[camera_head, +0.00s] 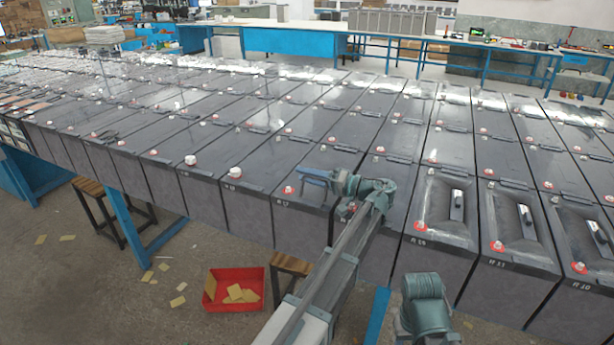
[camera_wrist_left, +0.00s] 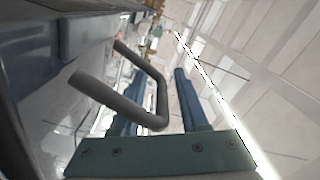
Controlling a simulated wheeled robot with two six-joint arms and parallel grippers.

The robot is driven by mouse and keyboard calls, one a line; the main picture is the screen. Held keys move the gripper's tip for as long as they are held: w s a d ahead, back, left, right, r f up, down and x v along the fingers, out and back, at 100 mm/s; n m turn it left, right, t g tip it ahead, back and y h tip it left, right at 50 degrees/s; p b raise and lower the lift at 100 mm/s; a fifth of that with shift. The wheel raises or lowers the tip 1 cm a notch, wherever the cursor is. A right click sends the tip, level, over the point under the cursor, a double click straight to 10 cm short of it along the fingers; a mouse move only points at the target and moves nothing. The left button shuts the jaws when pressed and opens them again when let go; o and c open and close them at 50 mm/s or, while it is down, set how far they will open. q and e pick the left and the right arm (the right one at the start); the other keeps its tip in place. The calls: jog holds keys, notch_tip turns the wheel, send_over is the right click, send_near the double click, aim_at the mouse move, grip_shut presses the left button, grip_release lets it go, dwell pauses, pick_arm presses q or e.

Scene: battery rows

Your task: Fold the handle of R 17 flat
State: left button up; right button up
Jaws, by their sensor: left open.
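Battery R 17 (camera_head: 296,206) stands in the front row, dark grey, with a red terminal by its label. Its handle is hidden behind my gripper in the head view. In the left wrist view a grey U-shaped handle (camera_wrist_left: 125,104) sticks out from a dark surface, and its bend lies at the gap between my blue fingers. My left gripper (camera_head: 304,176) is over the top of R 17, fingers apart, pointing left. It also shows in the left wrist view (camera_wrist_left: 158,72). I cannot tell whether a finger touches the handle. Of my right arm only a teal link shows.
Front-row batteries on the right have recessed tops with pale handles (camera_head: 457,205). White caps (camera_head: 235,172) stand on neighbours to the left. A red bin (camera_head: 232,303) and wooden stools (camera_head: 290,264) are on the floor in front. The rows stand close together.

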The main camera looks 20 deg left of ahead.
pick_arm(q)
jog(key=d, duration=1.3)
jog(key=shift+s+d, duration=0.2)
jog(key=shift+d, duration=0.2)
